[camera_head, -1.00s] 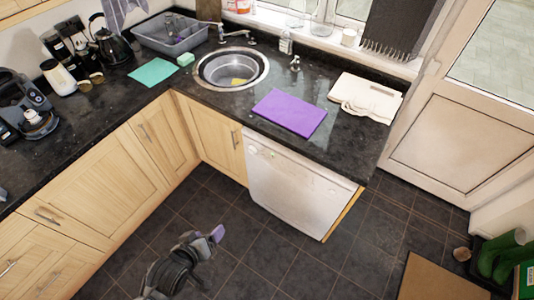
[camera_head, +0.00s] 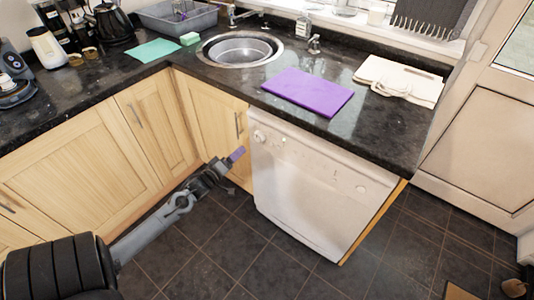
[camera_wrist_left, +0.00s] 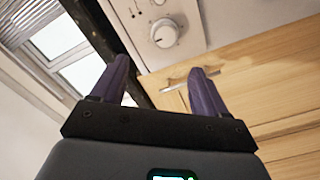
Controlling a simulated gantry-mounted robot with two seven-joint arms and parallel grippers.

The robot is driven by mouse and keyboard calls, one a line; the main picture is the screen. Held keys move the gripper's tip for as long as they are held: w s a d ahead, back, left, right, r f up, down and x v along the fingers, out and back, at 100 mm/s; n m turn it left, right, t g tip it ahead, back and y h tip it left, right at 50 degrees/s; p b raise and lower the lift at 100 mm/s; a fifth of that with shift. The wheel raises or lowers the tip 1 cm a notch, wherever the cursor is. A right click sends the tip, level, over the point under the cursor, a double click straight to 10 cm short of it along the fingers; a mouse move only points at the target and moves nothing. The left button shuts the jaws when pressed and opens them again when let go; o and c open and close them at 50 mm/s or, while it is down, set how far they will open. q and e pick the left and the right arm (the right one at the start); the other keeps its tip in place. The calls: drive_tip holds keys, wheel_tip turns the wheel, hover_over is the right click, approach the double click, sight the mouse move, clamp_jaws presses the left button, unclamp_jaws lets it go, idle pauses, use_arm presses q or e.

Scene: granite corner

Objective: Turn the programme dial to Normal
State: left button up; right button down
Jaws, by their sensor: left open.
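The programme dial (camera_head: 259,136) is a small round white knob at the upper left of the white dishwasher's (camera_head: 310,195) front panel. In the left wrist view the dial (camera_wrist_left: 165,33) shows larger, with small marks around it that I cannot read. My left gripper (camera_head: 237,155) is just left of the dishwasher in the head view, a little lower than the dial. In the wrist view its purple fingers (camera_wrist_left: 160,68) are spread and empty, and the dial shows beyond the gap between them, apart from both. My right gripper is not in view.
Wooden cupboards (camera_head: 80,150) stand left of the dishwasher, close to my left arm. The black worktop (camera_head: 390,130) overhangs above, with a purple board (camera_head: 307,92) and a sink (camera_head: 240,50) on it. The dark tiled floor (camera_head: 230,235) in front is clear.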

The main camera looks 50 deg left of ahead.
sight(257, 139)
use_arm(q)
drive_tip(key=b+x, duration=0.1)
drive_tip(key=x, duration=0.2)
drive_tip(key=b+x, duration=0.1)
drive_tip(key=x, duration=0.3)
drive_tip(key=f+b+x, duration=0.1)
drive_tip(key=x, duration=0.3)
drive_tip(key=shift+w+f, duration=0.1)
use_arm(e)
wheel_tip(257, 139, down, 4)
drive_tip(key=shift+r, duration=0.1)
use_arm(q)
drive_tip(key=shift+d, duration=0.1)
drive_tip(key=c, duration=1)
drive_tip(key=shift+c, duration=0.2)
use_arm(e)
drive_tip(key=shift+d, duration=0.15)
use_arm(q)
drive_tip(key=shift+m, duration=0.3)
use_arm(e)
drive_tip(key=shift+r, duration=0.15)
